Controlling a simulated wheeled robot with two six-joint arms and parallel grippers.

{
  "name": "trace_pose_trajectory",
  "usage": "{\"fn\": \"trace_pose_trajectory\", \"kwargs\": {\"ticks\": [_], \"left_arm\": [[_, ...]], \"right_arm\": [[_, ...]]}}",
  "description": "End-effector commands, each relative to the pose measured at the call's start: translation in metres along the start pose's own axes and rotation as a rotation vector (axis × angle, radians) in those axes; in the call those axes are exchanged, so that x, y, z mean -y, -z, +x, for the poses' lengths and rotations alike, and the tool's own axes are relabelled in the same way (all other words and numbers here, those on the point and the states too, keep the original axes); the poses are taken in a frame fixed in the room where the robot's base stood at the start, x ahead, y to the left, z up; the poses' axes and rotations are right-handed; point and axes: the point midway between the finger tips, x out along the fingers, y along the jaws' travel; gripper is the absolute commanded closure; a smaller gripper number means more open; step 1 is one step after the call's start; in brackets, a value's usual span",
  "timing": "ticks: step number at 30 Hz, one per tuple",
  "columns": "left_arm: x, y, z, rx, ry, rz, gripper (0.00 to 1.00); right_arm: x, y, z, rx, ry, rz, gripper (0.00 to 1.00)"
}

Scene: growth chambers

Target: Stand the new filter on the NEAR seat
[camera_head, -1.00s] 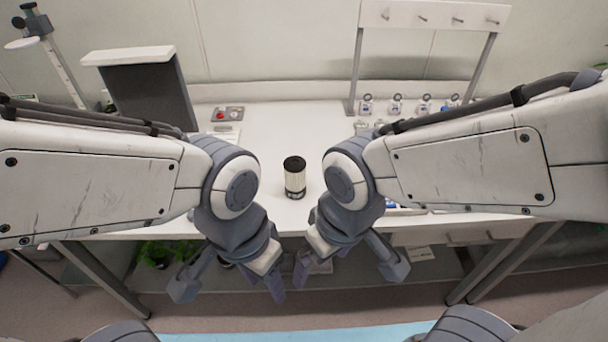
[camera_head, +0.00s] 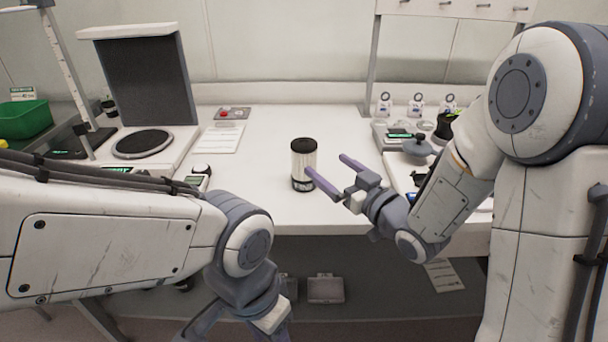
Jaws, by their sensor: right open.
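A filter-like cylinder (camera_head: 303,160) with a black top, a pale pleated body and a dark base stands upright on the white bench, near its front edge. My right gripper (camera_head: 328,166) is just to its right, open and empty. One finger overlaps the cylinder's lower right side in the picture; I cannot tell whether it touches. My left gripper (camera_head: 262,322) hangs low in front of the bench, its fingers mostly cut off by the bottom edge. I cannot identify the near seat with certainty. A round dark disc (camera_head: 142,143) lies on a white unit at the left.
A dark upright panel (camera_head: 148,80) stands behind the disc. A red-button box (camera_head: 232,113) and a paper sheet (camera_head: 221,139) lie at the bench's back left. A tray with instruments (camera_head: 420,148) is at the right, partly behind my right arm.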

Motion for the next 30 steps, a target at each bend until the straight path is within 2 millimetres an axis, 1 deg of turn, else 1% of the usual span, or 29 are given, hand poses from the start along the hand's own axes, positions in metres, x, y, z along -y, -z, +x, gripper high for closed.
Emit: {"fn": "trace_pose_trajectory", "kwargs": {"ticks": [3,6,14,18,21,24,30], "left_arm": [[0.0,0.0,-0.003,-0.001,0.0,0.0,0.5],[0.0,0.0,-0.005,-0.001,0.0,0.0,0.5],[-0.001,0.001,-0.008,-0.001,0.0,0.0,0.5],[-0.001,0.001,-0.012,0.0,0.0,0.0,0.5],[-0.001,0.001,-0.013,0.0,0.0,0.0,0.5],[-0.001,0.001,-0.013,0.0,0.0,0.0,0.5],[-0.001,0.001,-0.013,0.0,0.0,0.0,0.5]], "right_arm": [[0.002,0.002,0.02,-0.006,0.006,0.0,0.0],[0.001,0.002,0.035,-0.005,0.005,0.0,0.0],[0.002,0.003,0.057,-0.004,0.004,0.0,0.0],[0.003,0.003,0.079,-0.005,0.005,-0.001,0.0],[0.002,0.003,0.091,-0.004,0.003,-0.001,0.0],[0.002,0.002,0.098,-0.004,0.002,0.0,0.0],[0.002,0.002,0.098,-0.003,0.002,0.0,0.0]]}}
